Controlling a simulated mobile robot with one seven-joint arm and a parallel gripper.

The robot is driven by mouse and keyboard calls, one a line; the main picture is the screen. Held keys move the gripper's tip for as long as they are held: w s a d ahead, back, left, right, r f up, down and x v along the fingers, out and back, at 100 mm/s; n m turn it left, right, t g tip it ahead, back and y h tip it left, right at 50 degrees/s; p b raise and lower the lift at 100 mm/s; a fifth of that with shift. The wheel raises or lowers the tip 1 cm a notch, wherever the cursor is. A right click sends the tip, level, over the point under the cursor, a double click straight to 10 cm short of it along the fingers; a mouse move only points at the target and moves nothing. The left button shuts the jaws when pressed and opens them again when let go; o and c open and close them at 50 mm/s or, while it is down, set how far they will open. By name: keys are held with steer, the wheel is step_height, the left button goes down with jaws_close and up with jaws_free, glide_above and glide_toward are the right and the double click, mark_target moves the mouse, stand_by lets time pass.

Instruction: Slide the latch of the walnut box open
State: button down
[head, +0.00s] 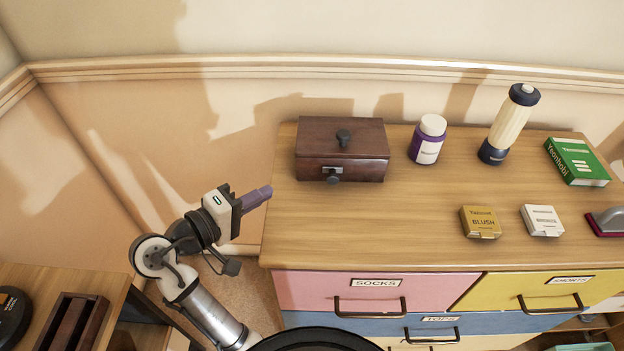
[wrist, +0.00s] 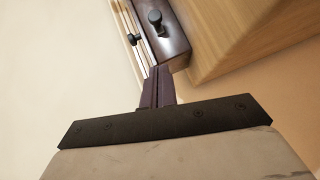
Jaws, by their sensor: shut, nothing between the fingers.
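The walnut box (head: 341,138) sits at the back left of the dresser top, with a dark knob on its lid. On its front face is a latch (head: 333,172) with a pale metal plate and a dark knob. The box (wrist: 178,42) and a knob on it also show at the top of the wrist view. My gripper (head: 265,192) is shut and empty, left of the dresser's left edge and lower left of the box in the head view. Its purple fingers (wrist: 159,80) are together and point toward the box. I cannot tell the latch's exact position.
The dresser top (head: 360,225) is clear in front of the box. Right of it stand a purple-and-white bottle (head: 428,139), a tall cream shaker (head: 509,123), a green book box (head: 577,162), and gold (head: 480,222) and white (head: 542,220) small boxes. Drawers (head: 375,292) front the dresser.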

steer(key=p, duration=0.1)
glide_toward(330, 172)
steer(key=w, duration=0.3)
steer(key=shift+w+a, duration=0.2)
steer(key=shift+w, duration=0.15)
steer(key=shift+d+f, duration=0.25)
steer(key=shift+d, duration=0.9)
steer(key=shift+d+f+p, duration=0.2)
steer(key=shift+d+p, duration=0.1)
steer(key=shift+d, duration=0.35)
